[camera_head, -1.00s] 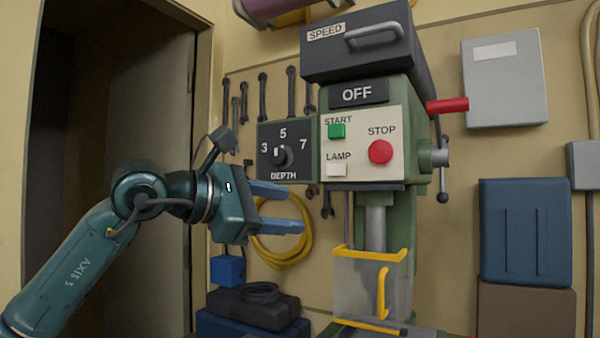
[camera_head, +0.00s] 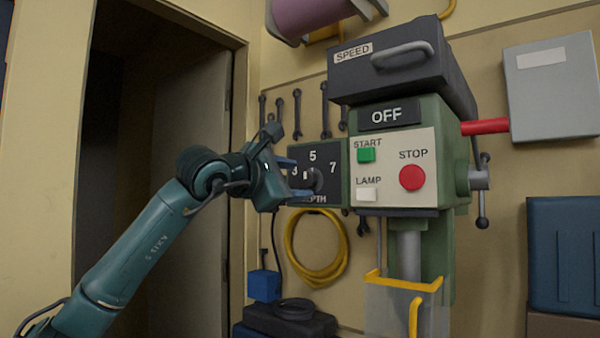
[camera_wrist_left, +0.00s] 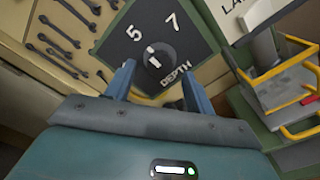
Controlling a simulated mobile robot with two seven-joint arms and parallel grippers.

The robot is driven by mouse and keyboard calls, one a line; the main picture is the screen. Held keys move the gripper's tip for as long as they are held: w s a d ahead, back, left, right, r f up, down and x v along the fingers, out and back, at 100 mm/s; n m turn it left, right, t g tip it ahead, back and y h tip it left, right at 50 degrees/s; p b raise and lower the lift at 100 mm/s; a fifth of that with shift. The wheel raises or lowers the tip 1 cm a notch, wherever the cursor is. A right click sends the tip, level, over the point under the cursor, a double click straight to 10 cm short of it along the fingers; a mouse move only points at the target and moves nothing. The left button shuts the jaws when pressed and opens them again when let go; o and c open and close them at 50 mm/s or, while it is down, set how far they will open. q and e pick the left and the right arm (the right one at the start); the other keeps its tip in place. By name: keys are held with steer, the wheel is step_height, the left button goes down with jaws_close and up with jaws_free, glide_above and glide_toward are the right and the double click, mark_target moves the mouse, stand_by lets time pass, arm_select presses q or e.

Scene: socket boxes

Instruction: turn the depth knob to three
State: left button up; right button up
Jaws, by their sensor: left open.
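The depth knob (camera_head: 316,181) is a dark round knob with a white mark, on a black panel (camera_head: 338,160) numbered 3, 5 and 7. In the head view the mark shows on the knob's left side. I cannot tell its exact setting. My left gripper (camera_head: 297,178) is open in front of the panel's left part, its two blue fingers pointing right at the knob. They partly cover the 3 and the DEPTH label. In the left wrist view the knob (camera_wrist_left: 157,56) shows between and beyond the fingertips (camera_wrist_left: 158,72). I cannot tell whether they touch it. My right gripper is out of view.
Right of the panel are a green start button (camera_head: 366,155), a white lamp button (camera_head: 367,195) and a red stop button (camera_head: 412,178). A yellow-edged clear guard (camera_head: 385,300) is below. Wrenches (camera_head: 297,112) and a yellow hose (camera_head: 290,250) hang on the wall.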

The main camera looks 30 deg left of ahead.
mark_target(309, 180)
arm_select(q)
steer(key=shift+w+d, duration=0.1)
steer(key=shift+w, duration=1)
steer(key=c, duration=1)
